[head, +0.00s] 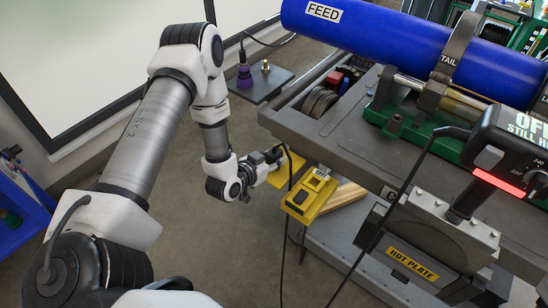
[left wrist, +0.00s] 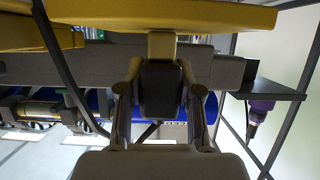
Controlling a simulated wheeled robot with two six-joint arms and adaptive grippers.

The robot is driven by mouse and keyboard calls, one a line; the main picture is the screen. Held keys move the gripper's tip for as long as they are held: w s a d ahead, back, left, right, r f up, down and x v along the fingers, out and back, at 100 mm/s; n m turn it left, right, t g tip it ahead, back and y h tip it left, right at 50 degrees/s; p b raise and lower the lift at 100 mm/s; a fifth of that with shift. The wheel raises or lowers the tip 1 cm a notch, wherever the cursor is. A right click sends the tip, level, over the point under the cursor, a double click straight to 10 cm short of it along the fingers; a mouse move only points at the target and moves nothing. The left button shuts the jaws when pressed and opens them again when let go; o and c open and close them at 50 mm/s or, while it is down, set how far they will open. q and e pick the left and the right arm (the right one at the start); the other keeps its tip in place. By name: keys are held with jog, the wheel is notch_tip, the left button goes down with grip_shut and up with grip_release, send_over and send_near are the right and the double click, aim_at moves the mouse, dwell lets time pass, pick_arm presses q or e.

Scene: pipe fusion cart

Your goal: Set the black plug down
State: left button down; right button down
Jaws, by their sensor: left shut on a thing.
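My left gripper (head: 266,166) is at the yellow fittings on the cart's left side in the head view. In the left wrist view my left gripper (left wrist: 161,72) is shut on the black plug (left wrist: 160,92), which sits between its two fingers. A pale piece (left wrist: 162,46) shows between the plug and a yellow slab (left wrist: 170,15); I cannot tell whether they touch. A yellow box (head: 310,194) hangs just right of the gripper. In the head view the plug is too small and covered to make out clearly. My right gripper is out of view.
The grey cart (head: 330,136) carries a blue pipe (head: 385,35) and the hot plate unit (head: 440,232). Black cables (head: 372,245) hang by the cart's side. A purple-handled tool (head: 245,77) stands on a small side shelf (head: 262,88). Floor is free below the left arm.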

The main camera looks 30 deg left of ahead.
pick_arm(q)
jog(key=c, duration=0.8)
grip_release()
jog(key=shift+f, duration=0.15)
jog(key=shift+o, duration=0.2)
jog(key=shift+s+r, duration=0.1)
jog(key=shift+r, duration=0.15)
jog(key=d+v, duration=0.1)
jog(key=v, duration=1.1)
jog(key=s+d+f+g+h, duration=0.1)
jog(key=s+d+f+g, duration=0.45)
jog(key=f, duration=0.25)
jog(key=s+d+f+g+y, duration=0.1)
jog(key=s+f+g, duration=0.2)
jog(key=s+g, duration=0.1)
jog(key=s+d+f+n+g, duration=0.1)
jog(key=s+f+g, duration=0.2)
jog(key=s, duration=0.4)
jog(key=shift+s+d+f+g+y+p, duration=0.25)
jog(key=shift+s+d+g+y+p, duration=0.15)
jog(key=shift+g, duration=0.15)
